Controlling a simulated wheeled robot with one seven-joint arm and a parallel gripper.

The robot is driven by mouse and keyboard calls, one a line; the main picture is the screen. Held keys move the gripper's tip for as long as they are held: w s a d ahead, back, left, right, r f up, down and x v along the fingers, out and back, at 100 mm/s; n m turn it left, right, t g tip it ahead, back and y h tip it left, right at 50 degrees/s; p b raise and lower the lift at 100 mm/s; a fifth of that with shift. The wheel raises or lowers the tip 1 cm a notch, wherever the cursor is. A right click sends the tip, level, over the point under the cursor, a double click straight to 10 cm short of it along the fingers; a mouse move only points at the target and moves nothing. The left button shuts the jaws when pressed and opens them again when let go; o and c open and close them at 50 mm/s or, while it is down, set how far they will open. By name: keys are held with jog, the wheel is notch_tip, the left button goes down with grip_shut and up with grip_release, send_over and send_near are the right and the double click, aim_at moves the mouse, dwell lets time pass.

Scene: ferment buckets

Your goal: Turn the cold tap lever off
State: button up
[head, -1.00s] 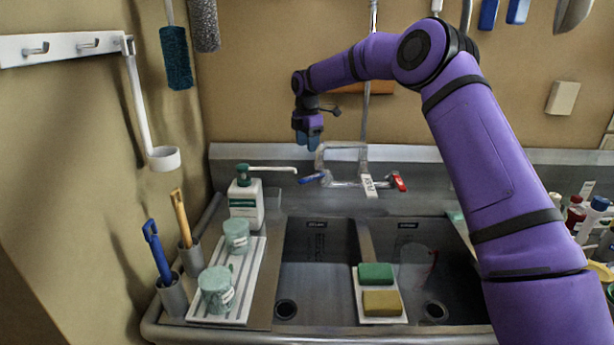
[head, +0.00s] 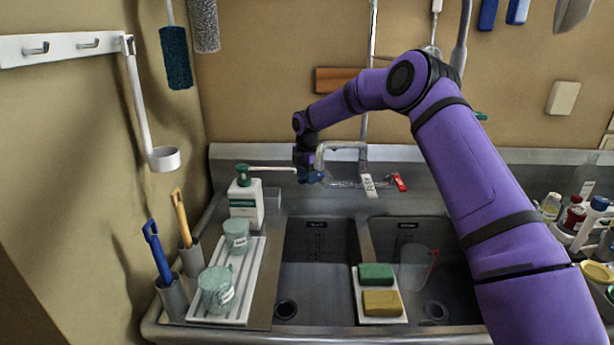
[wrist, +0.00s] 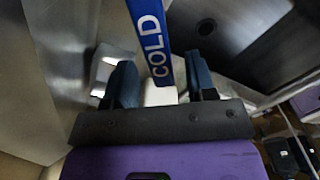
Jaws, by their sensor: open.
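The blue cold tap lever (wrist: 155,45), marked COLD, shows in the wrist view between the two fingers of my gripper (wrist: 160,85). The fingers stand apart on either side of it, and I cannot tell whether either touches it. In the head view my gripper (head: 308,176) is down at the left end of the tap (head: 345,150) and hides most of the lever. The red lever (head: 399,182) is at the right end of the tap. A white tag marked PUSH (head: 369,186) hangs between them.
A pump bottle (head: 245,205) stands left of the tap, its long spout reaching close to my gripper. A tray with two sponges (head: 380,318) sits across the sink divider. The left basin (head: 310,260) is clear.

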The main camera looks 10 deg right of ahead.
jog(key=shift+f, duration=0.1)
grip_shut()
